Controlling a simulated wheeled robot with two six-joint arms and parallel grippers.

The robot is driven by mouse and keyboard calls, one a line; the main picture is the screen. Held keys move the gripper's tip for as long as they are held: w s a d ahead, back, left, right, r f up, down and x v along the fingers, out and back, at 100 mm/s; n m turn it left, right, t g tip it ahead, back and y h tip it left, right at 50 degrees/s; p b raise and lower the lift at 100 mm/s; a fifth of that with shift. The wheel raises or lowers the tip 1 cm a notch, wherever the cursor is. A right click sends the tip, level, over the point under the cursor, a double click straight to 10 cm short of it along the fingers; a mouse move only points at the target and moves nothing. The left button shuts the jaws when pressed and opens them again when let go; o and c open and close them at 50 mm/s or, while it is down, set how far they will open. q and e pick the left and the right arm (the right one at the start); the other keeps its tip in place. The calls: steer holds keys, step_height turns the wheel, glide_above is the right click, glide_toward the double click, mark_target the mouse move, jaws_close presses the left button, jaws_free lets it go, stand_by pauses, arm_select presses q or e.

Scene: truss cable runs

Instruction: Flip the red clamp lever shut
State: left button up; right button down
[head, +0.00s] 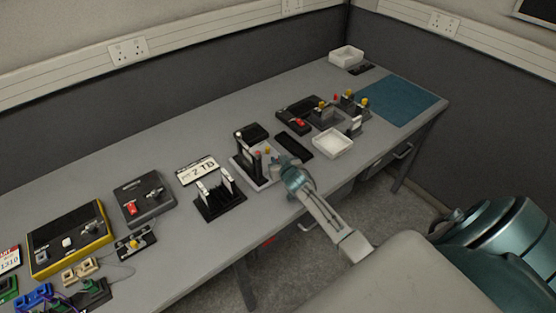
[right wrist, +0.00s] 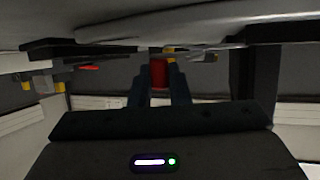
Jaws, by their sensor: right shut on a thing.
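My right gripper (head: 281,168) reaches in from the lower right, low at the front edge of the bench, beside a grey fixture plate (head: 244,171) with dark upright posts. In the right wrist view its two dark fingers (right wrist: 159,70) are closed on the sides of a red piece, which looks like the red clamp lever (right wrist: 159,75). In the head view the gripper covers part of the fixture, and I cannot make out the lever's angle. My left gripper is not in view.
A black rack (head: 220,205) and a "2 TB" box (head: 198,171) stand left of the fixture. A black pad (head: 294,146) and a white tray (head: 333,143) lie to the right. A blue mat (head: 393,101) lies at the far right end.

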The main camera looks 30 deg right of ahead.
steer(key=c, duration=1.4)
jaws_free()
steer(key=shift+s, duration=0.15)
steer(key=b+v, duration=0.2)
steer(key=v, duration=0.7)
steer(key=shift+s, duration=0.1)
steer(key=shift+s+a+r, duration=0.15)
steer(key=shift+s+r, duration=0.2)
steer(key=shift+s, duration=0.25)
